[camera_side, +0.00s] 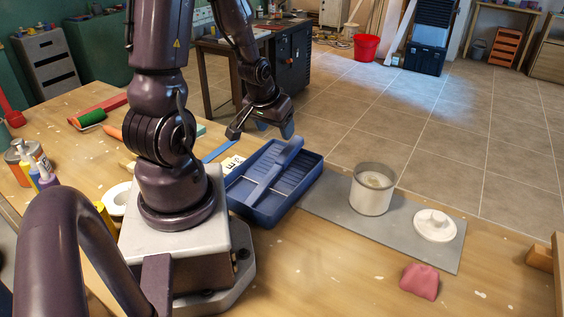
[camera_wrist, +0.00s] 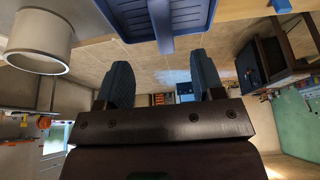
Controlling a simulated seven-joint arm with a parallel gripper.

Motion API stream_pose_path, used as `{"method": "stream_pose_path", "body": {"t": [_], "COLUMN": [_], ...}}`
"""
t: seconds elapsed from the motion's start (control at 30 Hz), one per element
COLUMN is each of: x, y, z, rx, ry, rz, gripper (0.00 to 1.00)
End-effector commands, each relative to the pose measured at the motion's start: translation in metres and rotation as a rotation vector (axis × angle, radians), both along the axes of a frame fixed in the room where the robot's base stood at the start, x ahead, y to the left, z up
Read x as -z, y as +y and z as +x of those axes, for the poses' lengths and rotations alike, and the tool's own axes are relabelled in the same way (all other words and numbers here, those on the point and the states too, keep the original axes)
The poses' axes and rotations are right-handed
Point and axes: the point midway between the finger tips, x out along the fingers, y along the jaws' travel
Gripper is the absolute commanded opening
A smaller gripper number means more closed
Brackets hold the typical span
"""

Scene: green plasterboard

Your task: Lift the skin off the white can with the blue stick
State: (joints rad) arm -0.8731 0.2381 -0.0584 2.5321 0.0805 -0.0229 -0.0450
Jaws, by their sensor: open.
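The white can (camera_side: 372,198) stands upright and open on a grey mat, and also shows at the upper left of the wrist view (camera_wrist: 38,42). A pale cream surface (camera_side: 375,179) shows inside it; I cannot clearly make out a skin. A thick blue stick (camera_side: 278,165) lies lengthwise over the blue ribbed tray (camera_side: 308,180), left of the can. In the wrist view its end (camera_wrist: 161,36) sticks out past the tray's edge. My gripper (camera_side: 260,129) is open and empty, above and behind the tray; its two dark fingers are apart in the wrist view (camera_wrist: 160,62).
A white lid with a knob (camera_side: 435,226) lies right of the can on the grey mat (camera_side: 334,205). A crumpled pink cloth (camera_side: 420,281) is in front. A thin blue strip (camera_side: 217,152) lies left of the tray. Bottles and a green roller (camera_side: 90,119) are farther left.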

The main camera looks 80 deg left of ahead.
Motion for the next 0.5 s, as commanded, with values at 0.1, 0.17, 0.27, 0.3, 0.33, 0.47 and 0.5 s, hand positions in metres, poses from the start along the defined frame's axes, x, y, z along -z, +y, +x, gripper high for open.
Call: {"method": "stream_pose_path", "body": {"t": [0.1, 0.17, 0.27, 0.3, 0.33, 0.47, 0.5], "x": [0.018, 0.026, 0.04, 0.045, 0.048, 0.059, 0.061], "y": [0.004, 0.006, 0.01, 0.012, 0.013, 0.016, 0.017], "z": [0.004, 0.007, 0.01, 0.012, 0.013, 0.017, 0.017], "rx": [0.002, 0.001, 0.0, 0.0, 0.001, 0.001, 0.001], "ry": [0.006, 0.005, 0.007, 0.007, 0.004, 0.004, 0.004], "rz": [-0.003, -0.005, -0.004, -0.003, -0.003, -0.002, -0.002], "gripper": [0.62, 0.62, 0.62, 0.62, 0.62, 0.62, 0.62]}}
